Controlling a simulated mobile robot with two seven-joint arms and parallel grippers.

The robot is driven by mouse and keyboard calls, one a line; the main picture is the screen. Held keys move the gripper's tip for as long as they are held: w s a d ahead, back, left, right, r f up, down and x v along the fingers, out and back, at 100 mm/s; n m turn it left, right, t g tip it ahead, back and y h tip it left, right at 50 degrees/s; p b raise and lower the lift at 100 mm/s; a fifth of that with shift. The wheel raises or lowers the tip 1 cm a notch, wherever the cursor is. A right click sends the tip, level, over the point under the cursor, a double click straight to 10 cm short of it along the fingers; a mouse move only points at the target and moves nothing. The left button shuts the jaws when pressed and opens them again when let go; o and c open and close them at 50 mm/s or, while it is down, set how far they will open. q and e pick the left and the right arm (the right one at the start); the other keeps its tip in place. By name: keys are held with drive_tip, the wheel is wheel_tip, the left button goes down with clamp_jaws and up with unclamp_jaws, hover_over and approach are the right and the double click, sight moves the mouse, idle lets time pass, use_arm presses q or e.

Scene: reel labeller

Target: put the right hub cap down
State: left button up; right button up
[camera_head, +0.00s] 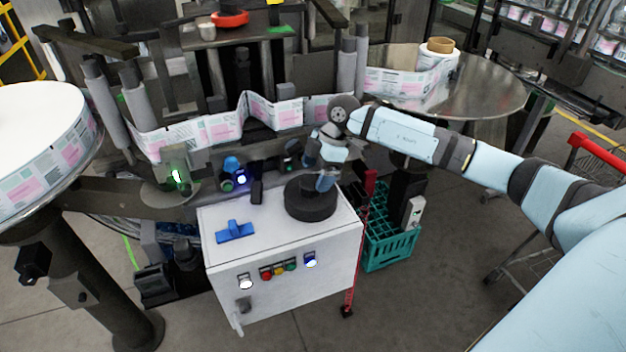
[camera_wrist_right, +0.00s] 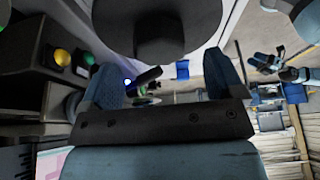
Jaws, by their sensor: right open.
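The right hub cap (camera_head: 308,204) is a thick black round disc lying flat on top of the white cabinet (camera_head: 282,245), near its right back edge. My right gripper (camera_head: 326,182) is just above the disc, pointing down at it. In the right wrist view, the two blue fingers of my right gripper (camera_wrist_right: 163,78) stand wide apart with nothing held between them. The dark hub cap (camera_wrist_right: 155,28) fills the top middle there, just beyond the fingertips. Whether a finger touches it I cannot tell. My left gripper is not in view.
A blue cross-shaped handle (camera_head: 234,231) lies on the left of the cabinet top. Buttons and lamps are on the cabinet's front. A teal crate (camera_head: 391,248) stands on the floor to the right. A label web (camera_head: 215,130) runs behind. A large label reel (camera_head: 45,165) is at left.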

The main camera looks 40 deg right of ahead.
drive_tip(key=v, duration=0.9)
drive_tip(key=shift+b, duration=0.35)
drive_tip(key=shift+r, duration=0.1)
